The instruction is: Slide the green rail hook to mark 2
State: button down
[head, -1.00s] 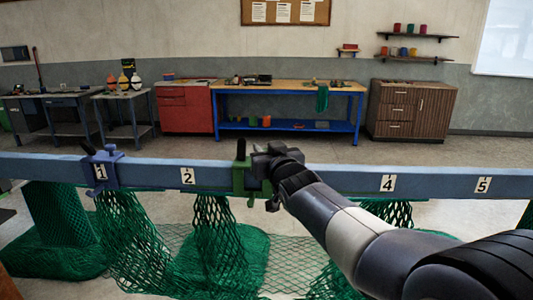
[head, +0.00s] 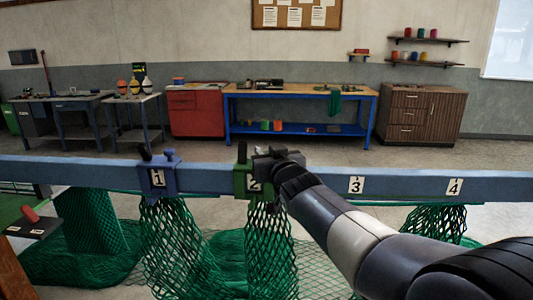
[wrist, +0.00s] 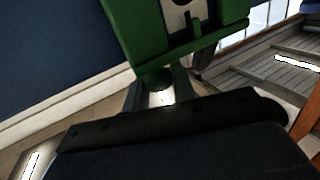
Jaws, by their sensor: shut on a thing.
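The green rail hook (head: 240,182) sits on the long blue rail (head: 310,182) in the head view. The white plate of mark 2 (head: 255,185) shows at the hook's body, just right of its left green edge. My gripper (head: 274,163) is shut on the hook from the right; its fingers and arm hide the hook's right side. In the wrist view the green hook (wrist: 165,45) fills the top middle, with a pale opening at its upper edge. The fingertips' contact is not clear there.
A blue rail hook (head: 171,178) sits at mark 1, left of the green one. Mark 3 (head: 356,185) and mark 4 (head: 455,187) lie on bare rail to the right. Green nets (head: 270,250) hang below. A small dark tray (head: 36,228) stands at lower left.

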jog(key=shift+a+r, duration=0.1)
jog(key=shift+a, duration=0.05)
jog(key=c, duration=1.2)
grip_release()
jog(key=shift+a, duration=0.15)
jog(key=v, duration=1.1)
jog(key=shift+w, duration=0.15)
jog(key=x, duration=1)
jog(key=shift+w, duration=0.3)
